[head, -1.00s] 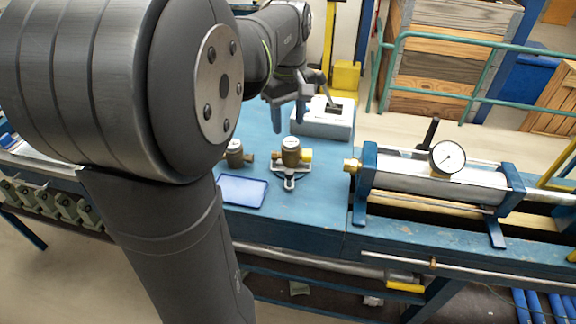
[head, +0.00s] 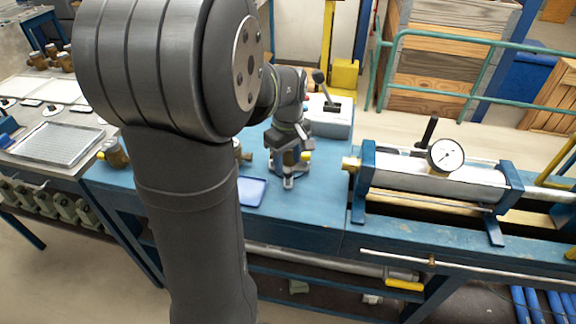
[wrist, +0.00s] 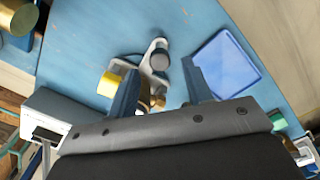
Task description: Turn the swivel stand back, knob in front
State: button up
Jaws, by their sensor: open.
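The swivel stand (head: 289,182) stands on the blue bench, its pale foot toward the bench's front edge. It carries a brass meter, mostly hidden by my gripper (head: 290,160), with a yellow cap (head: 307,156) on its right. In the wrist view the stand's pale arm (wrist: 151,52) ends near a dark round knob (wrist: 160,60). The yellow cap (wrist: 108,84) shows at left, outside the left finger. My gripper (wrist: 162,88) is open, with a bit of brass (wrist: 152,98) between its blue fingers. I cannot tell whether they touch it.
A blue tray (head: 252,191) lies just left of the stand, and a second brass meter (head: 240,152) is partly hidden behind my arm. A grey-white box with a lever (head: 328,118) stands behind. The cylinder rig with a gauge (head: 445,155) is at right.

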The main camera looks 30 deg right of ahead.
jog(key=shift+f, duration=1.4)
grip_shut()
jog(key=shift+w+a+m, duration=0.5)
jog(key=shift+a+m, duration=0.1)
jog(key=shift+m, duration=0.5)
grip_release()
jog(key=shift+r, duration=0.1)
notch_tip(320, 180, up, 17)
jog(key=shift+r, duration=0.15)
